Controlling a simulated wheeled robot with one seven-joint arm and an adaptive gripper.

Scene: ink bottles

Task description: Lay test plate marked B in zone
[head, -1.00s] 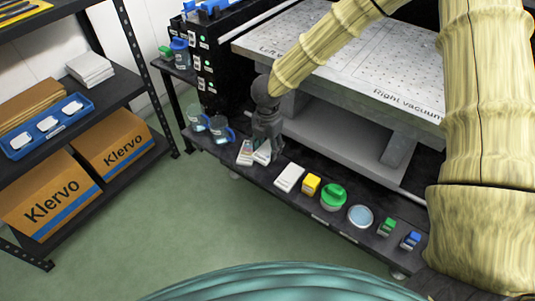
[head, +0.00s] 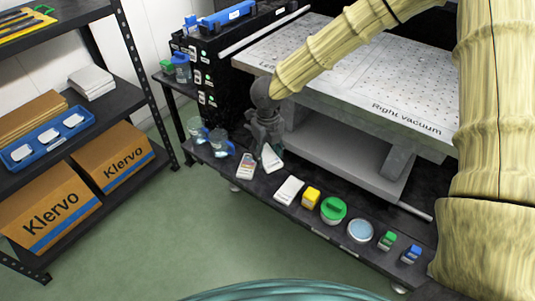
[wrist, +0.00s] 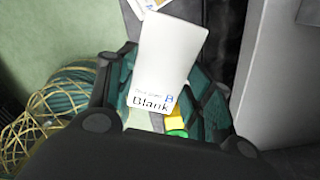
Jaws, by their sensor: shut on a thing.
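My gripper (head: 268,140) points down over the low black shelf at the front of the printer. It is shut on a white plate (head: 272,159), which hangs tilted below the fingers. In the wrist view the held plate (wrist: 168,62) stands between the fingers and reads "Blank" with a small blue mark; its smaller print is hard to read. A second pale card (head: 246,167) with dark and red marks lies on the shelf just left of the held plate. I cannot make out a marked zone.
A white block (head: 289,191), yellow box (head: 311,197), green-lidded jar (head: 333,210), round blue dish (head: 360,230) and small green (head: 387,240) and blue (head: 411,254) bottles line the shelf's right. Blue-handled jugs (head: 221,142) stand left. The printer bed (head: 370,85) is behind.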

